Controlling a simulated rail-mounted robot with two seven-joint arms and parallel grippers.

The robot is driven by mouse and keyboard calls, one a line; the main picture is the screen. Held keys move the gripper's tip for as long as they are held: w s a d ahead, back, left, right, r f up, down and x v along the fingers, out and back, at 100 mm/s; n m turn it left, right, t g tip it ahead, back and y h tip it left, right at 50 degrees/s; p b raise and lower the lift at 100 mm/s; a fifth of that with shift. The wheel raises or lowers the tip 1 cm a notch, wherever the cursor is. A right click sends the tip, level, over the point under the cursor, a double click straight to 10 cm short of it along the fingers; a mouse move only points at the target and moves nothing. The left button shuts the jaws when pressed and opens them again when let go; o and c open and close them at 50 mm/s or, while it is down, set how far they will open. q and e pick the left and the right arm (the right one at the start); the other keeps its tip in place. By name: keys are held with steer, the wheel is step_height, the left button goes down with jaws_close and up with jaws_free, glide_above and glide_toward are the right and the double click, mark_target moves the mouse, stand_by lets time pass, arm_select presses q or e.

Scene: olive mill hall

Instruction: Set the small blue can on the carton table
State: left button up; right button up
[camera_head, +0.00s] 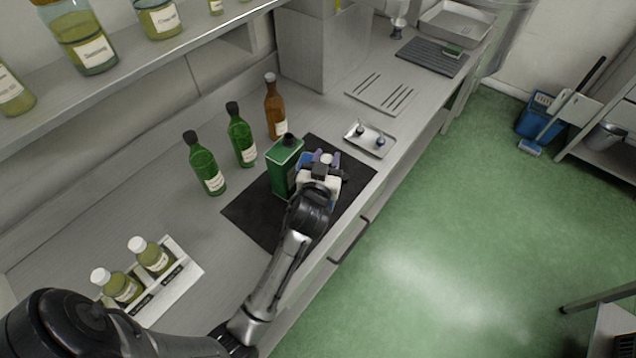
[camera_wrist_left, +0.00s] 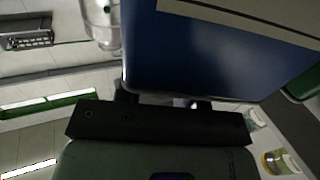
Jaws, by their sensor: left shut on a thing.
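The small blue can (camera_wrist_left: 205,55) fills the upper right of the left wrist view, close to the camera, with a pale band along one side. In the head view only a bit of its blue (camera_head: 306,158) shows behind my left gripper (camera_head: 325,165). My left gripper is shut on the can, over the black mat, just right of a green can (camera_head: 284,168). Whether the blue can touches the mat is hidden. I cannot make out a carton table. My right gripper is not in view.
Two green bottles (camera_head: 206,165) and a brown bottle (camera_head: 275,108) stand behind the black mat (camera_head: 258,215). A small metal tray (camera_head: 368,139) lies to the right. A white rack (camera_head: 182,272) with two bottles is at lower left. Green floor lies open at right.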

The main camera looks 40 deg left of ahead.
arm_select(q)
jaws_close()
steer(key=shift+r, duration=0.15)
